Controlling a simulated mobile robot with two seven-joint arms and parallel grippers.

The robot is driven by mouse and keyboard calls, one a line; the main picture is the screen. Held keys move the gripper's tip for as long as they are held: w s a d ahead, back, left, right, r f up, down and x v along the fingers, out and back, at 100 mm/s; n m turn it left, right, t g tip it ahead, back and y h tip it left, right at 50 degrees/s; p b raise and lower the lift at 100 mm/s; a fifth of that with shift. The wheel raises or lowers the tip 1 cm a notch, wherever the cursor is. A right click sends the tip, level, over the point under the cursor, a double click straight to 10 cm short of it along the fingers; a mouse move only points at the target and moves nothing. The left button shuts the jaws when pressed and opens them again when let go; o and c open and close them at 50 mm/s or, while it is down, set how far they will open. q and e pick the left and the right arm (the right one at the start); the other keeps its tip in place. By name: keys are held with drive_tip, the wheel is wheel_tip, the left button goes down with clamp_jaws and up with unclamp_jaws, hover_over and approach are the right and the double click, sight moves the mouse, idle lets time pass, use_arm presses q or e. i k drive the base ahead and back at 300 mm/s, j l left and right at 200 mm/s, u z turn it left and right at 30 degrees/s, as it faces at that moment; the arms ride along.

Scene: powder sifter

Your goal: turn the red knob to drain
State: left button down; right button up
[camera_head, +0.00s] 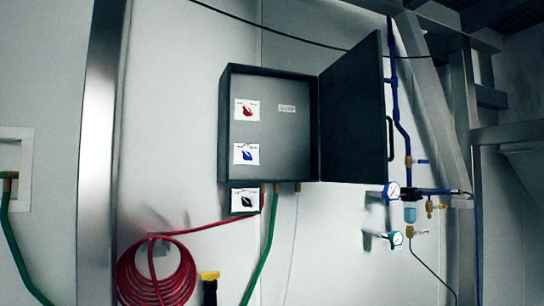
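The red knob (247,112) sits on a white label plate in the upper left of the grey control box (270,160) on the wall. The box's dark door (352,115) stands open to the right. The knob's label text is too small to read. Below it is a blue knob (246,155) on its own plate, and a black knob (245,201) is on a plate under the box. Neither of my grippers shows in the head view. Nothing covers the red knob.
A coiled red hose (156,277) hangs at the lower left, with a yellow-topped black item (209,288) beside it. A green hose (266,250) drops from the box. Gauges (392,190) and blue pipe are at the right. The space before the box looks clear.

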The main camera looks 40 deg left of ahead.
sight(247, 111)
drive_tip(key=u, duration=1.2)
